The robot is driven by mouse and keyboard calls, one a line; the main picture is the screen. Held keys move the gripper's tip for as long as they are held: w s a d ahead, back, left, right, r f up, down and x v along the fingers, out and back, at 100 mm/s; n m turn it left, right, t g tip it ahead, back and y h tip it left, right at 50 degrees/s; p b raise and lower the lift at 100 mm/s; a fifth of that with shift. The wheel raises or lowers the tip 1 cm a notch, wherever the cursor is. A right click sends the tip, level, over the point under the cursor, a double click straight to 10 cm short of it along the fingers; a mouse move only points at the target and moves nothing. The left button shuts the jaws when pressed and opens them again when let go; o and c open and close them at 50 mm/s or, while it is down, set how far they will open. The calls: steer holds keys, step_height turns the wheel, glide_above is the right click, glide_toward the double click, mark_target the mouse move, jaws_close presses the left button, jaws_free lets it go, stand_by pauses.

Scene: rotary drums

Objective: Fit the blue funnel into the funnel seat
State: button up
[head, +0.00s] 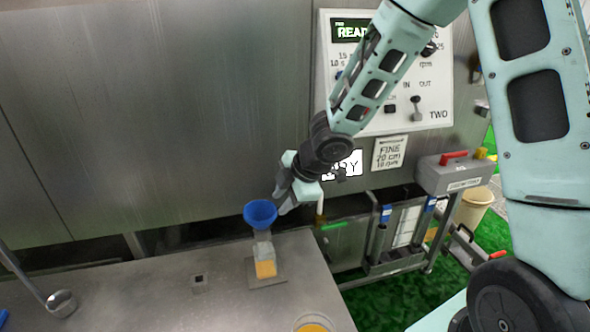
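The blue funnel (260,213) stands upright, mouth up, above a clear container (264,250) with orange material in its lower part. That container stands on a small plate on the metal table. The funnel's lower end merges with the container's top, so I cannot tell how deep it sits or whether this is the funnel seat. My gripper (283,201) is just to the right of the funnel's rim, fingers pointing down and left. I cannot tell whether its fingertips touch the rim or how far apart they are.
The metal table (150,295) has a small square socket (198,281), a ladle (60,302) at left and a cup of orange material (314,323) at the front edge. A steel wall and a control panel (385,75) stand behind. A rack (395,235) stands right of the table.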

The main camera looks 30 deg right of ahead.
steer(key=p+v, duration=0.3)
steer(key=v, duration=0.3)
steer(key=shift+r, duration=0.25)
steer(key=shift+s, duration=0.1)
steer(key=s+a+f+m+g+h+b, duration=0.1)
steer(key=s+a+f+m+b, duration=0.2)
steer(key=s+b, duration=0.3)
steer(key=s+a+f+m+g+h+b, duration=0.1)
steer(key=s+a+f+m+g+b, duration=0.1)
steer(key=s, duration=0.9)
steer(key=s+a+f+m+g+b, duration=0.2)
steer(key=s+a+f+m+b, duration=0.2)
steer(key=b, duration=0.6)
steer(key=s+a+f, duration=0.2)
steer(key=s+f, duration=0.1)
steer(key=s, duration=0.1)
steer(key=shift+s+a+m+h+b, duration=0.2)
steer(key=shift+m+h+b, duration=0.1)
steer(key=shift+m+h, duration=0.1)
